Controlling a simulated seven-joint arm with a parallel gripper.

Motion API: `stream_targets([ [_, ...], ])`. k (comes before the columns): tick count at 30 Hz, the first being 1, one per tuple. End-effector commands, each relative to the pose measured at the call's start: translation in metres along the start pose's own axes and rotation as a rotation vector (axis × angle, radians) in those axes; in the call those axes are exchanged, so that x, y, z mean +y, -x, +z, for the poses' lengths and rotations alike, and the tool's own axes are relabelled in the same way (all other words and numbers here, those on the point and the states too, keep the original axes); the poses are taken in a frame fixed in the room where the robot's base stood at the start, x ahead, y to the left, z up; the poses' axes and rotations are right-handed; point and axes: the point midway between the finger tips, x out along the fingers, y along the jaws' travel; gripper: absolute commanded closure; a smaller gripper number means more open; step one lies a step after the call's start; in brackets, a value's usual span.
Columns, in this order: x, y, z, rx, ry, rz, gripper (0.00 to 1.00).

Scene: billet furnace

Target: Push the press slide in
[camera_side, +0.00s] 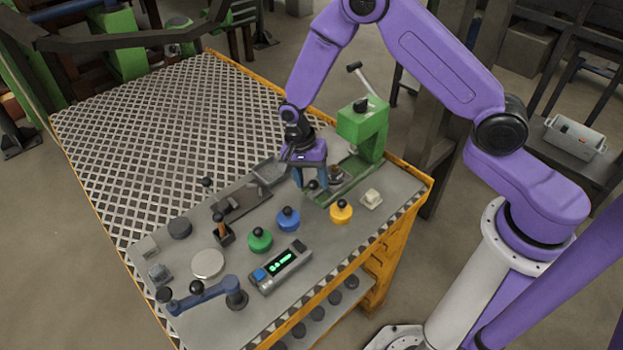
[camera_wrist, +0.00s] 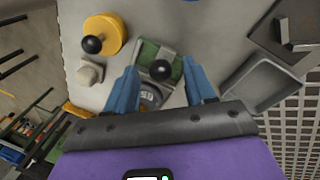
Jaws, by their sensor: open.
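The green press (camera_side: 364,132) stands at the back right of the bench, with a lever on top. Its slide, with a green plate (camera_wrist: 147,52) and a black ball knob (camera_side: 313,185), sticks out at the front of the press. The knob also shows in the wrist view (camera_wrist: 160,70). My gripper (camera_side: 311,180) is open and low over the slide. In the wrist view its two blue fingers (camera_wrist: 160,74) stand to either side of the knob, with gaps visible. A round grey piece (camera_wrist: 150,94) shows between the fingers, partly hidden by my gripper.
A yellow knobbed disc (camera_side: 341,212) and a small pale block (camera_side: 371,199) lie right of the slide. A grey tray (camera_side: 270,171) is close on the left. Blue (camera_side: 288,219) and green (camera_side: 260,240) knobbed discs and a display box (camera_side: 281,268) stand nearer the front.

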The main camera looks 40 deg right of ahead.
Motion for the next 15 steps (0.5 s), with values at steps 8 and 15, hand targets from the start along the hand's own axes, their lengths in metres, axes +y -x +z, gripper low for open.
stream_targets([
  [8, -0.0002, -0.0060, -0.0001, 0.000, 0.000, -0.002, 0.46],
  [15, -0.0001, -0.0058, -0.0001, 0.000, 0.000, -0.001, 0.88],
])
